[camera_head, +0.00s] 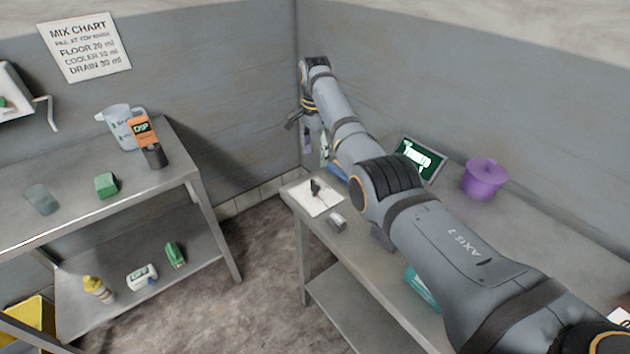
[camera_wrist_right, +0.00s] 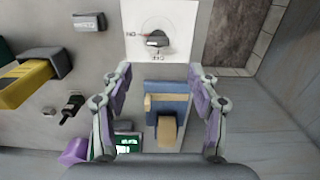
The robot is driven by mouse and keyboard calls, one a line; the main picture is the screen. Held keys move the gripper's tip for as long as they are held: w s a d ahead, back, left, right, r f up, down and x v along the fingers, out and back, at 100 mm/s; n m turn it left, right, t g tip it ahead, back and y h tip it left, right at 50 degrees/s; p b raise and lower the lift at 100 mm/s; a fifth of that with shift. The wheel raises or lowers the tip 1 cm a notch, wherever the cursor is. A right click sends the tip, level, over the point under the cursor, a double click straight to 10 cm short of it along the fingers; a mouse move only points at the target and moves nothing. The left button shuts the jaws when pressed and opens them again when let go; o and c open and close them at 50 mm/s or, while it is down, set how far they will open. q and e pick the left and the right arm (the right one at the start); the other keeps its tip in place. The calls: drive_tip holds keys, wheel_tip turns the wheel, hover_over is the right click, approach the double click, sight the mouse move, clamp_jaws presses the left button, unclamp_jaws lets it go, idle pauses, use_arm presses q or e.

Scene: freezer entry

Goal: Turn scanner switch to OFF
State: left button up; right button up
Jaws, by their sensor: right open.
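The scanner switch (camera_head: 315,187) is a small black knob on a white plate (camera_head: 322,203), which lies at the left end of the right-hand table. In the right wrist view the knob (camera_wrist_right: 157,40) sits on the white plate (camera_wrist_right: 182,14) with upside-down labels at its left and lower edges. I cannot tell which label it points to. My right gripper (camera_head: 314,142) is high beyond the plate, near the wall corner. In the right wrist view its open fingers (camera_wrist_right: 162,90) are empty and apart from the knob. My left gripper is not in view.
A blue and tan object (camera_wrist_right: 168,105) appears between the right fingers in the wrist view. A small grey block (camera_head: 337,221), a green sign (camera_head: 420,159), a purple tub (camera_head: 484,180) and a teal item (camera_head: 422,286) share the table. Another shelf table (camera_head: 200,170) stands left.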

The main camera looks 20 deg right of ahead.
sight(315, 182)
wheel_tip(315, 182, down, 9)
drive_tip(key=shift+s+r+p, duration=0.1)
drive_tip(key=shift+s+p, duration=0.05)
drive_tip(key=shift+p, duration=0.45)
drive_tip(key=shift+f, duration=0.55)
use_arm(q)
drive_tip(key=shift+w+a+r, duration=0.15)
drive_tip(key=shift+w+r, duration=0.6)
use_arm(e)
drive_tip(key=c, duration=1.2)
